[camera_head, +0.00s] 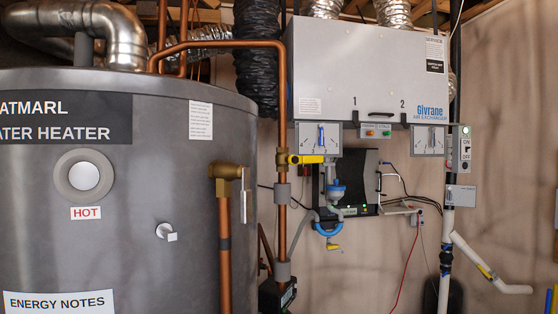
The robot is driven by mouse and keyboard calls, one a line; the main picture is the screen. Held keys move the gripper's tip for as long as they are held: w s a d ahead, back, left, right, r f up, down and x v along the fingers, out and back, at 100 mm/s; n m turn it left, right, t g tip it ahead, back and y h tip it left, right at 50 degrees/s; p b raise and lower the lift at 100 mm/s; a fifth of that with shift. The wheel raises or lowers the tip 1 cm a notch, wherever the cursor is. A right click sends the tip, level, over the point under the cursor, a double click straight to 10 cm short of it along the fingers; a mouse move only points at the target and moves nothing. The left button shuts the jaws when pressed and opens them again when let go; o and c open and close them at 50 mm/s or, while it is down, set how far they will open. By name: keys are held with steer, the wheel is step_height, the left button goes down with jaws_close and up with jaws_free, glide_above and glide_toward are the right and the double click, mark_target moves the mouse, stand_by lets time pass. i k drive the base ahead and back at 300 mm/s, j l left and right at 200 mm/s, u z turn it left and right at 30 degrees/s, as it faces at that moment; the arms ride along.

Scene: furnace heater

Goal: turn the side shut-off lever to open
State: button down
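A brass valve (226,173) sits at the right side of the grey water heater tank (140,200). Its silver lever (245,197) hangs straight down, parallel to the copper pipe below the valve. A second brass valve (282,159) is on the vertical copper pipe right of the tank, with a yellow lever (307,159) pointing right, across that pipe. I cannot tell which of these two levers the task calls the side shut-off lever. My gripper is not in view, and nothing is seen touching either lever.
A grey air exchanger box (365,70) with dials and a switch hangs on the back wall. A dark unit (358,180) with hoses and wires is below it. A white pipe (447,250) runs down at the right. A small white knob (166,233) projects from the tank front.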

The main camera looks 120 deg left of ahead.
mark_target(293, 159)
steer(key=u, duration=3.8)
steer(key=i+l, duration=1.3)
steer(key=i+j+u, duration=0.05)
